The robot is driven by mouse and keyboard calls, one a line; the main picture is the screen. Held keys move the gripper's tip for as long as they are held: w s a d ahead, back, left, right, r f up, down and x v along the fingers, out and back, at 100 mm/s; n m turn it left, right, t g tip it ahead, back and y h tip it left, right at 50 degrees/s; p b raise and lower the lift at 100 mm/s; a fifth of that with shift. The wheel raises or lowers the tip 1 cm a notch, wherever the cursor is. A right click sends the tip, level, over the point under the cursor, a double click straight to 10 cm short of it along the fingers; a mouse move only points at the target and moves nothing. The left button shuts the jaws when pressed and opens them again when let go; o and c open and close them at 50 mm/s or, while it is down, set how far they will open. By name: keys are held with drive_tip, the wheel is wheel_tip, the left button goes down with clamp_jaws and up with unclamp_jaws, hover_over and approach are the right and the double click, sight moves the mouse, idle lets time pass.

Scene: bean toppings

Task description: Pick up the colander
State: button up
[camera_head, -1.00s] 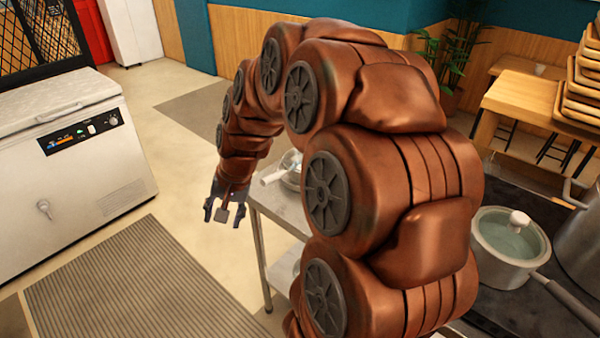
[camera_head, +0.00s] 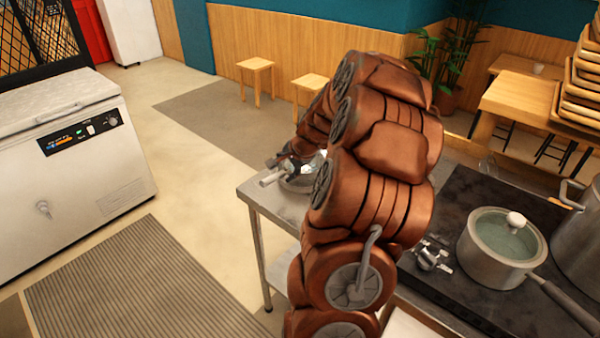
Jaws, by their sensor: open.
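A metal bowl-shaped thing with a pale handle, which looks like the colander (camera_head: 296,185), sits near the left end of the steel table (camera_head: 262,200). Its handle points left. My arm hides its right side. My gripper (camera_head: 279,162) is at the far side of the bowl and handle, very close to them in the picture. It is open, with no held object visible. The fingers are small and dark here, and I cannot tell whether they touch the colander.
A stove (camera_head: 455,230) with a lidded pot (camera_head: 502,245) and a larger pot (camera_head: 580,240) stands to the right. Stacked wooden trays (camera_head: 582,85) are at the far right. A white chest freezer (camera_head: 70,165) is at the left.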

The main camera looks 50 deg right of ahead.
sight(281, 173)
drive_tip(key=shift+p+x, duration=0.65)
drive_tip(key=shift+x, duration=0.3)
drive_tip(key=shift+p+x, duration=0.5)
drive_tip(key=shift+x, duration=1.15)
clamp_jaws()
